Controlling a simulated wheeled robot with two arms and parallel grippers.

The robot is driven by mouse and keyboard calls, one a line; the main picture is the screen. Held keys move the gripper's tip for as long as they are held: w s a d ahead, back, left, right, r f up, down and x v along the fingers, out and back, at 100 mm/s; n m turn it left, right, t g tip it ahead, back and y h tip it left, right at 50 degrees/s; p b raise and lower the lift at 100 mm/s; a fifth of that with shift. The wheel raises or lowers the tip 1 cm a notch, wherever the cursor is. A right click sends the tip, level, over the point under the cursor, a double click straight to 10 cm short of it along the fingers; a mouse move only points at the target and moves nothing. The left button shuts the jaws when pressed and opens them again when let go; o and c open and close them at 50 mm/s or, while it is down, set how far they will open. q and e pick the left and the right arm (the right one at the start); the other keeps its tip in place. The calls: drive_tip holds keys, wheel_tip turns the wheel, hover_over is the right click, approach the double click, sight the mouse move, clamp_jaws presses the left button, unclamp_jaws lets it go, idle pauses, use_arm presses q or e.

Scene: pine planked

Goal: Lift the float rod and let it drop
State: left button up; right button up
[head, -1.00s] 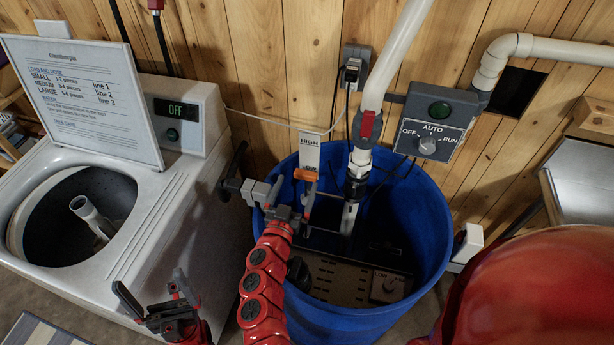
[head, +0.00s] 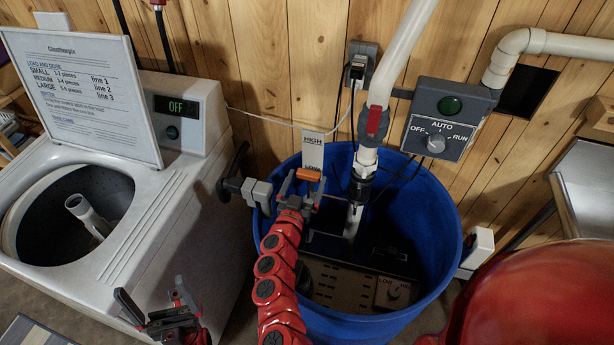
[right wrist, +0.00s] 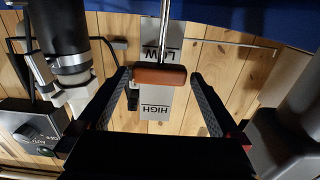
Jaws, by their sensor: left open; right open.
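The float rod shows in the right wrist view as a thin metal rod (right wrist: 163,38) with an orange-brown grip (right wrist: 160,76), in front of a HIGH/LOW plate (right wrist: 163,98). In the head view the orange grip (head: 309,174) is above the rim of the blue tub (head: 448,190). My right gripper (head: 301,190) is open at the grip. In the right wrist view its fingers stand either side of the grip, with a small gap on each side. My left gripper (head: 160,312) is open and empty in front of the washer. The rod's lower part is not clear.
A white washer (head: 180,215) with a raised sign panel (head: 85,95) stands at left. A white pipe (head: 385,90) enters the tub. A control box (head: 440,120) with an OFF/AUTO/RUN knob is on the plank wall. A red rounded surface (head: 540,300) fills the lower right.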

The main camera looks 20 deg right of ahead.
drive_tip(key=shift+w+d, duration=0.3)
drive_tip(key=shift+w, duration=0.1)
clamp_jaws()
